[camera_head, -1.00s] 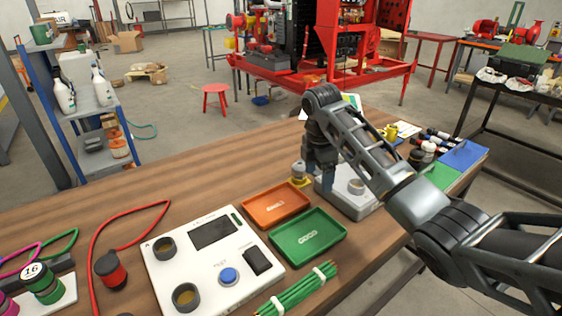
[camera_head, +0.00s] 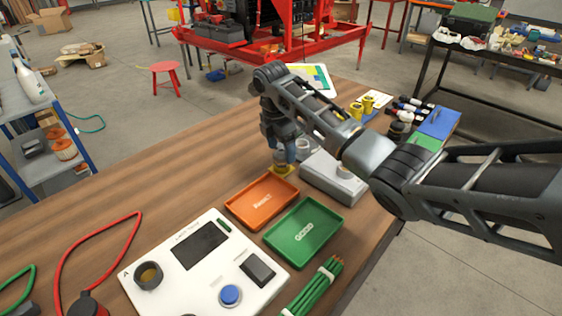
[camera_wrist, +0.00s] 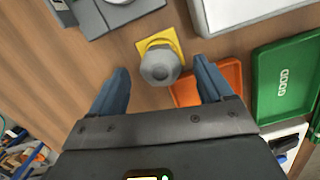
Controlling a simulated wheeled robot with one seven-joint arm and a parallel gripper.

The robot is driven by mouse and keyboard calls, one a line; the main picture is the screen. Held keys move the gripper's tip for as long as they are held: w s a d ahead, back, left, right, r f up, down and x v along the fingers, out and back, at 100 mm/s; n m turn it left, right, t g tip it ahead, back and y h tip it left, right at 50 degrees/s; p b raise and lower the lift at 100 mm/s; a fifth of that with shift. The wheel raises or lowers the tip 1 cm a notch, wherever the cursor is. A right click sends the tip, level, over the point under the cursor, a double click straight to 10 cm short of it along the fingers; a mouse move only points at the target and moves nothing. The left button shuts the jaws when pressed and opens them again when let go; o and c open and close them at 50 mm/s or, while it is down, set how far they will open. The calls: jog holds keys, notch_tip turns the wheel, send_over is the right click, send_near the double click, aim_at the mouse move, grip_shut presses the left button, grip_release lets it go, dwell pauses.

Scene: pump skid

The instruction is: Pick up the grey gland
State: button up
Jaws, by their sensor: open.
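The grey gland (camera_wrist: 160,64) shows in the wrist view as a grey, hex-edged piece on a small yellow base (camera_wrist: 153,40) on the wooden bench. My gripper (camera_wrist: 160,80) is open, with one blue finger on each side of the gland and a gap to each. I cannot tell how high the fingers are above the bench. In the head view my gripper (camera_head: 284,160) points down over the yellow base (camera_head: 283,171), and its fingers mostly hide the gland there.
The orange tray (camera_head: 262,201) and green GOOD tray (camera_head: 303,232) lie in front of the gripper. A grey box (camera_head: 334,178) stands close on its right. A white panel with a blue button (camera_head: 230,294) is nearer. The bench left of the gripper is clear.

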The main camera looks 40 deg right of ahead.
jog(key=shift+d+f, duration=0.15)
jog(key=shift+f, duration=1.05)
jog(key=shift+c, duration=0.5)
jog(key=c, duration=1.2)
jog(key=shift+o, duration=0.2)
jog(key=shift+r, duration=0.1)
jog(key=shift+r, duration=0.35)
notch_tip(320, 180, up, 3)
jog(key=shift+f, duration=0.15)
jog(key=s+d+r+b, duration=0.2)
jog(key=s+d+r, duration=0.2)
jog(key=d+r, duration=0.3)
jog(key=d, duration=0.4)
jog(key=shift+s+r, duration=0.15)
jog(key=shift+r, duration=0.1)
